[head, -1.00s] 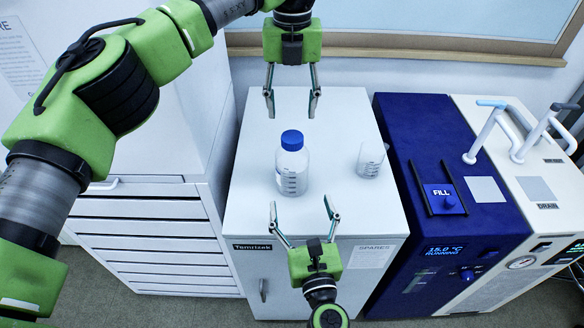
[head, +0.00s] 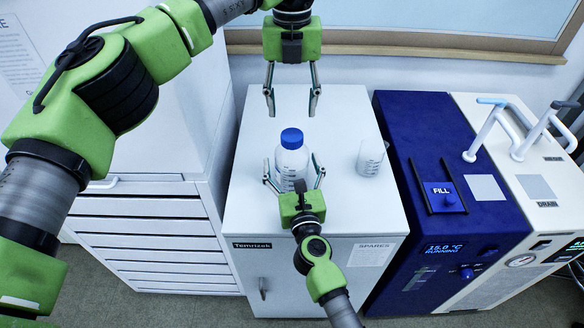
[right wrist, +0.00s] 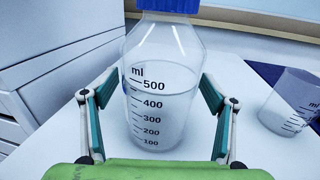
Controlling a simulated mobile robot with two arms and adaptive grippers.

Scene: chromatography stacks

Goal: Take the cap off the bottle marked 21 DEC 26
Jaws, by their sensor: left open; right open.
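A clear bottle (head: 290,160) with a blue cap (head: 292,138) stands upright on the white cabinet top. Its side facing my right wrist shows printed ml marks; no date is readable. The bottle (right wrist: 158,105) fills the middle of the right wrist view, its cap (right wrist: 172,6) cut by the top edge. My right gripper (head: 292,168) is open at the near side, a finger on either side of the bottle's body, with gaps visible in the right wrist view. My left gripper (head: 291,104) is open and empty, pointing down beyond the bottle.
A clear beaker (head: 371,157) stands to the right on the cabinet top (head: 345,205). A blue unit (head: 410,150) with a FILL lever and a white unit with pipes stand further right. A drawer cabinet (head: 140,235) is at left.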

